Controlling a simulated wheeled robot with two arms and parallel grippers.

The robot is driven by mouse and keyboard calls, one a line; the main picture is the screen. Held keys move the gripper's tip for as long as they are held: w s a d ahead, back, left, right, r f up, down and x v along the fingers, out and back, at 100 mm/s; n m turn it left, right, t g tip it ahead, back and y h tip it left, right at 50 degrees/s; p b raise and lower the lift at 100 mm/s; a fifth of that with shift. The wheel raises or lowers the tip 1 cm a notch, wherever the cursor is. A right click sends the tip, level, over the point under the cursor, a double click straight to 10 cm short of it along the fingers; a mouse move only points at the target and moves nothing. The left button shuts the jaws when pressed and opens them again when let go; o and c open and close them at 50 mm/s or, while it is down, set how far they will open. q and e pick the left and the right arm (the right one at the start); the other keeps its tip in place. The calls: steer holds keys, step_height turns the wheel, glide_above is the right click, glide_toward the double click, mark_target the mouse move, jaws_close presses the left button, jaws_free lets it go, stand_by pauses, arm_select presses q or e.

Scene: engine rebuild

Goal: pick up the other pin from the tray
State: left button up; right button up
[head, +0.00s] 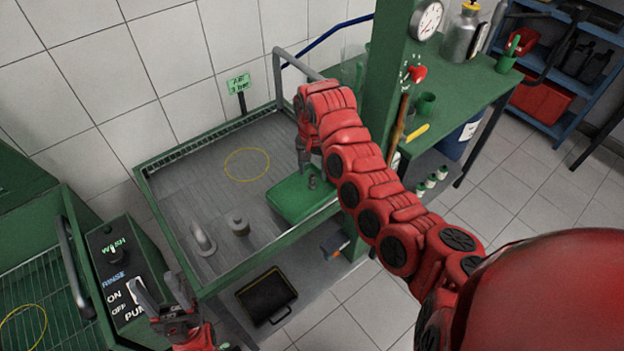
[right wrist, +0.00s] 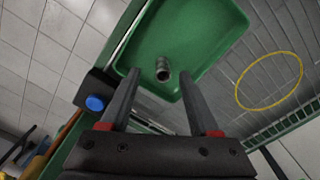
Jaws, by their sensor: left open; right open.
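The green tray (head: 290,203) sits at the right end of the grey bench top. One short grey metal pin (head: 312,181) shows in it; the same pin (right wrist: 162,70) stands out against the green tray floor (right wrist: 205,35) in the right wrist view. My right gripper (head: 305,168) is over the tray, fingers pointing down. In its wrist view the open fingers (right wrist: 158,76) lie on either side of the pin in the picture, with nothing held; the remaining height is hard to tell. My left gripper (head: 163,300) is open and empty by the wash control box.
A grey stepped cylinder (head: 239,226) and a grey part with a rounded end (head: 203,238) stand on the bench left of the tray. A yellow ring (head: 247,164) marks bare bench top. A green post (head: 385,80) rises close to my right arm.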

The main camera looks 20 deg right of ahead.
mark_target(312, 175)
steer(key=shift+f+p, duration=0.3)
steer(key=shift+p, duration=0.05)
steer(key=f+p, duration=0.1)
steer(key=f, duration=0.1)
steer(key=w+f+p, duration=0.1)
steer(key=f, duration=0.1)
steer(key=shift+f, duration=0.4)
jaws_close()
